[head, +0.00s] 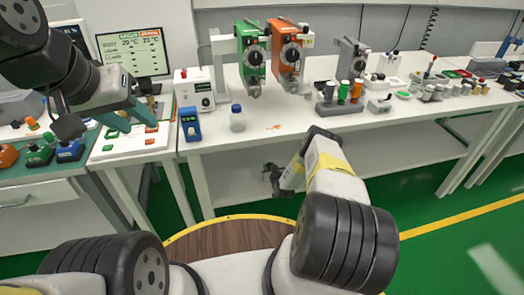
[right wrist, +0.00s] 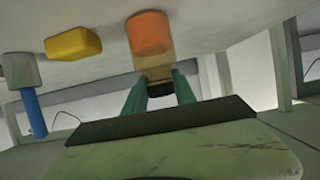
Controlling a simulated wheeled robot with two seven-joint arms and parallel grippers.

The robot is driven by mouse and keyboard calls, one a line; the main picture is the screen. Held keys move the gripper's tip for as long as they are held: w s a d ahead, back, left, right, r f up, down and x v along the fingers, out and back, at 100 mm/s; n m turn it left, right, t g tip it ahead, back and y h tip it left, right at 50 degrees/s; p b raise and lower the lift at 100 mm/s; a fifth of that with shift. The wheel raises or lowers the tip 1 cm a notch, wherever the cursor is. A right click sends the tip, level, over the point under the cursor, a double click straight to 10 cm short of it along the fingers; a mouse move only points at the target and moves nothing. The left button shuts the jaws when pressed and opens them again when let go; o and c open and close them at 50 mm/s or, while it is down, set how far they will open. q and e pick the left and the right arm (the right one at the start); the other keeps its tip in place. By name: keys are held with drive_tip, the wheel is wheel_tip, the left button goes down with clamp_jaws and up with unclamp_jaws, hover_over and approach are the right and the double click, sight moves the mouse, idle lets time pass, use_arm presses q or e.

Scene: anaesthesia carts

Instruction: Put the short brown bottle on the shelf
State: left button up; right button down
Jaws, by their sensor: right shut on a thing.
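My right gripper (right wrist: 158,90) is shut on a small tan-brown thing with an orange end, which looks like the short brown bottle (right wrist: 154,64). In the head view my right gripper (head: 272,180) is a dark shape below the front edge of the white table, in front of the lower shelf (head: 232,188). The bottle is hard to make out there. Whether it touches a surface cannot be told. My left gripper (head: 140,112) is over the left bench, with a teal finger showing. Its opening is unclear.
A clear bottle with a blue cap (head: 237,118) and a blue device (head: 190,124) stand near the table's front edge. Green (head: 251,55) and orange (head: 287,52) devices stand behind.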

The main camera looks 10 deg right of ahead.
drive_tip(key=c, duration=1)
unclamp_jaws()
drive_tip(key=shift+f, duration=0.1)
drive_tip(key=shift+s+r, duration=0.15)
drive_tip(key=shift+r, duration=0.05)
drive_tip(key=v, duration=1.1)
drive_tip(key=shift+s+r, duration=0.2)
drive_tip(key=shift+s, duration=0.1)
